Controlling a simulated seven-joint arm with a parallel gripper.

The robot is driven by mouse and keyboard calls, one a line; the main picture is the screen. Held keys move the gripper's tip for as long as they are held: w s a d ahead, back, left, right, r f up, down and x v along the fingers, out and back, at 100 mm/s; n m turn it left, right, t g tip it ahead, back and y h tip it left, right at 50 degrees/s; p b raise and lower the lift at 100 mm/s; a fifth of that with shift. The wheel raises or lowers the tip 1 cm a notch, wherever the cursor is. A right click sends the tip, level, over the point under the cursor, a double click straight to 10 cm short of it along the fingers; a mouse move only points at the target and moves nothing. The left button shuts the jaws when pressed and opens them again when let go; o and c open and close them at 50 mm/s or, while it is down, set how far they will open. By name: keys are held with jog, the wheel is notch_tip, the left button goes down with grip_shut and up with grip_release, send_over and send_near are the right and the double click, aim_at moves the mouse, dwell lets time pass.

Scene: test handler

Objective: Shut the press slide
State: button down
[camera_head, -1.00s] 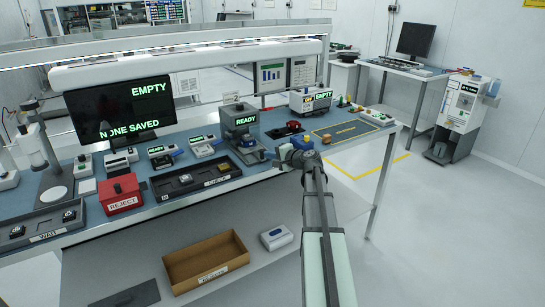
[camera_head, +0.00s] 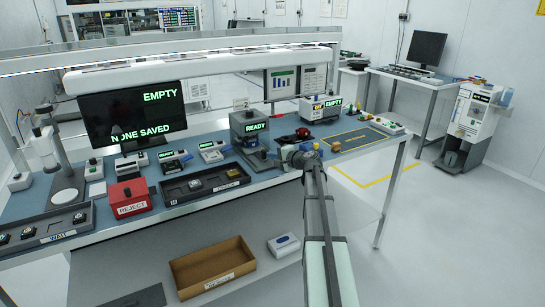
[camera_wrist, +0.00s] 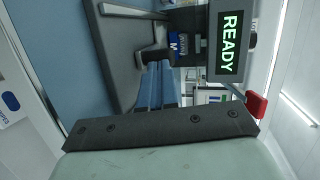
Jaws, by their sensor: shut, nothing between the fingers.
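The press (camera_head: 243,121) is a grey box with a green READY display on the back half of the bench. Its slide (camera_head: 259,159) is a dark low plate that sticks out from the press front, so it appears open. My gripper (camera_head: 284,154) is just right of the slide; my wrist partly hides this area. In the wrist view, my gripper's blue fingers (camera_wrist: 157,86) are together and empty. They point toward the press, whose READY display (camera_wrist: 229,43) shows sideways. I cannot tell whether the fingertips touch the slide.
A dark tray (camera_head: 178,199) with small parts lies left of the slide, beside a red REJECT bin (camera_head: 128,197). A red-topped device (camera_head: 303,133) and a tester marked EMPTY (camera_head: 313,108) stand to the right.

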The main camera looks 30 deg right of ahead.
jog(key=f+v, duration=0.1)
jog(key=v, duration=1.2)
jog(key=shift+s, duration=0.25)
jog(key=s+a+f+n+g+h, duration=0.1)
jog(key=s+a+f+n+g, duration=0.4)
jog(key=f, duration=0.6)
jog(key=s+a+f+g+h, duration=0.1)
jog(key=s+a+f+g, duration=0.15)
jog(key=s+f, duration=0.7)
jog(key=s+a+f+n+g+h, duration=0.1)
jog(key=s+a+f+n+g, duration=0.25)
jog(key=f, duration=0.95)
jog(key=s+a+f+n+g, duration=0.3)
jog(key=s+a+f+g, duration=0.2)
jog(key=s+a+f, duration=0.6)
jog(key=s+a+f+n+g+h, duration=0.1)
jog(key=s+a+f+n+g, duration=0.2)
jog(key=s+a+f, duration=0.9)
jog(key=s+a+g, duration=0.2)
jog(key=s+a, duration=0.1)
jog(key=s, duration=0.4)
jog(key=shift+s+a, duration=0.3)
jog(key=shift+a, duration=0.05)
